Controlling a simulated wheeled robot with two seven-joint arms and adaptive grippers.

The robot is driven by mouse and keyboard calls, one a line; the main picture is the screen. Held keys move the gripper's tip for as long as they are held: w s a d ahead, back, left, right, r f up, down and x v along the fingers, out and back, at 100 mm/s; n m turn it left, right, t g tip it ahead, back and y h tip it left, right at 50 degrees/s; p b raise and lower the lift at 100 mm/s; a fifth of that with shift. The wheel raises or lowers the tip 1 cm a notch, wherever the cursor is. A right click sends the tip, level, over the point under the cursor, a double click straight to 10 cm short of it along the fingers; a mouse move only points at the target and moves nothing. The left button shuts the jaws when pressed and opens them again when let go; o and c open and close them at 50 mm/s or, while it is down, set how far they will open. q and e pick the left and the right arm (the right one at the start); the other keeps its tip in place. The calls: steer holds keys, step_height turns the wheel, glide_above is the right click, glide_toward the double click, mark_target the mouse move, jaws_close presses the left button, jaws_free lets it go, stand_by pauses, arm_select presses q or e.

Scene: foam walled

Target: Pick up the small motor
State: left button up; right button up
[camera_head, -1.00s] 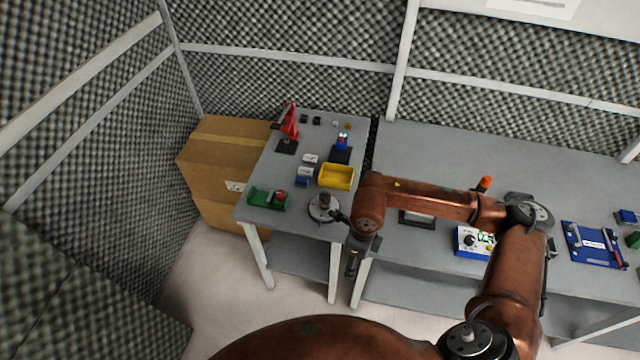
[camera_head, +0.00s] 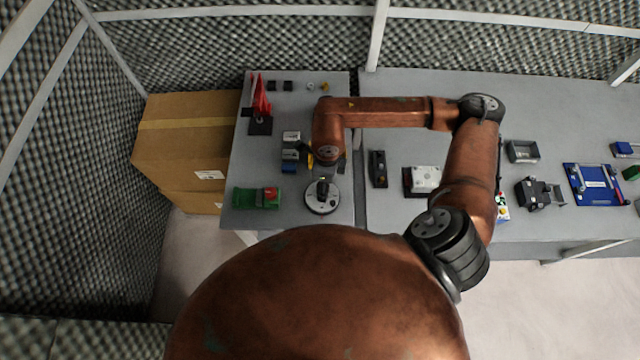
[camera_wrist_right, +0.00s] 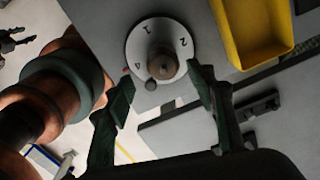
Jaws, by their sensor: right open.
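A brownish upright cylinder, which may be the small motor (camera_wrist_right: 164,66), stands at the middle of a round pale disc (camera_wrist_right: 137,43) marked with numbers. In the head view the small motor (camera_head: 322,186) is a dark shape on the disc (camera_head: 322,204) near the small table's front right. My right gripper (camera_wrist_right: 162,90) is open and empty, its fingers spread either side below the disc in the wrist view. In the head view my arm mostly hides it. A dark fingered shape at the wrist view's left edge may be my left gripper (camera_wrist_right: 14,41); its jaws are unclear.
A yellow bin (camera_wrist_right: 254,30) lies beside the disc and is mostly hidden in the head view. A green holder with a red part (camera_head: 256,198) is left of the disc. A red object (camera_head: 262,98) stands behind. The right table (camera_head: 450,90) holds several fixtures; cardboard boxes (camera_head: 180,150) stand left.

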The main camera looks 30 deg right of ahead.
steer(key=shift+f, duration=0.95)
steer(key=shift+w+a+f+p, duration=0.15)
steer(key=shift+w+f, duration=0.15)
steer(key=shift+f, duration=0.2)
steer(key=shift+w+d+f+p, duration=0.15)
steer(key=shift+w+f, duration=0.15)
steer(key=shift+f, duration=0.15)
steer(key=shift+w+a+f, duration=0.1)
steer(key=shift+w+f, duration=0.2)
steer(key=shift+f, duration=0.3)
steer(key=shift+s+f, duration=0.2)
steer(key=shift+s, duration=0.3)
steer(key=shift+w+f, duration=0.1)
steer(key=shift+w, duration=0.2)
steer(key=shift+c, duration=0.9)
steer(key=shift+s, duration=0.15)
steer(key=c, duration=1.1)
arm_select(q)
steer(key=shift+w+r, duration=0.2)
steer(key=shift+r, duration=0.15)
arm_select(e)
jaws_close()
